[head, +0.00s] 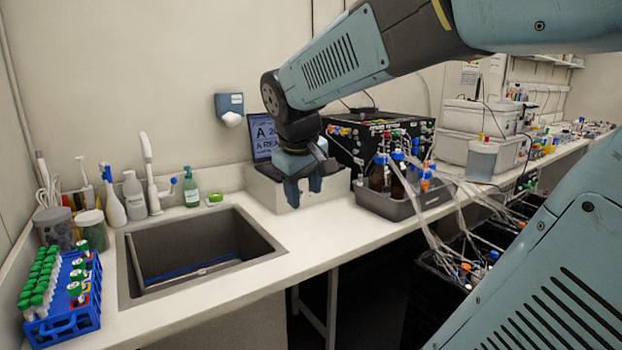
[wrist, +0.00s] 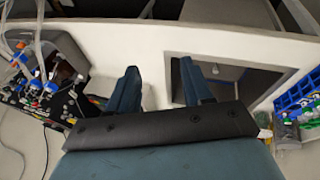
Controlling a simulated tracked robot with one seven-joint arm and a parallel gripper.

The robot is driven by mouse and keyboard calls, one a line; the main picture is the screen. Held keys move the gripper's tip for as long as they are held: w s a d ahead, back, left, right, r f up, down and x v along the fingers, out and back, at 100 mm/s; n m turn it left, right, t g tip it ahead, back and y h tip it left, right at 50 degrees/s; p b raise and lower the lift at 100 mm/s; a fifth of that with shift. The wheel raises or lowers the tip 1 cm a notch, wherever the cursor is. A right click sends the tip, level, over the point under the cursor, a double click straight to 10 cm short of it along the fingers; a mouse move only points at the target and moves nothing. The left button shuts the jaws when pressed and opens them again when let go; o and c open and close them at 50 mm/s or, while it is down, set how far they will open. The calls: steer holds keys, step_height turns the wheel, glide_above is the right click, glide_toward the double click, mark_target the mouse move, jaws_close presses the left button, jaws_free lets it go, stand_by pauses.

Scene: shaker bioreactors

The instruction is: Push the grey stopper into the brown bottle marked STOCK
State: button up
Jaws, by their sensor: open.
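My gripper (head: 303,186) points down with its two fingers apart and nothing between them. It is above the counter, in front of a pale grey box (head: 262,192). In the wrist view my gripper (wrist: 160,86) also shows spread, empty fingers over the white counter. Brown bottles with blue caps (head: 377,176) stand upright in a dark grey tray (head: 430,198), to the right of my gripper and apart from it. No STOCK label is readable, so I cannot tell which bottle bears it. I cannot pick out the grey stopper in either view.
A sink (head: 200,252) is cut into the counter (head: 310,250) left of my gripper. A blue rack of green-capped tubes (head: 72,318) stands at far left. A black control box (head: 353,150) is behind the tray. Tubes hang from the tray over the front edge.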

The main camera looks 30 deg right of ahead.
steer(key=w+d+n+g+h, duration=0.3)
steer(key=w+d+h, duration=0.1)
steer(key=w+d, duration=0.9)
steer(key=n+g+h, duration=0.4)
steer(key=n+h, duration=0.2)
steer(key=h, duration=0.1)
glide_toward(360, 175)
steer(key=s+a+r, duration=0.5)
steer(key=s+a, duration=0.1)
steer(key=s, duration=0.2)
steer(key=w+d+f+n+h, duration=0.4)
steer(key=w+d+f, duration=0.4)
steer(key=f, duration=0.1)
steer(key=shift+s+d+r, duration=0.1)
steer(key=shift+s+d, duration=0.25)
steer(key=shift+d, duration=0.9)
steer(key=shift+s+d, duration=0.3)
steer(key=shift+d, duration=0.95)
steer(key=shift+s+d+r, duration=0.1)
steer(key=shift+s+d, duration=0.25)
steer(key=shift+d, duration=0.9)
jaws_close()
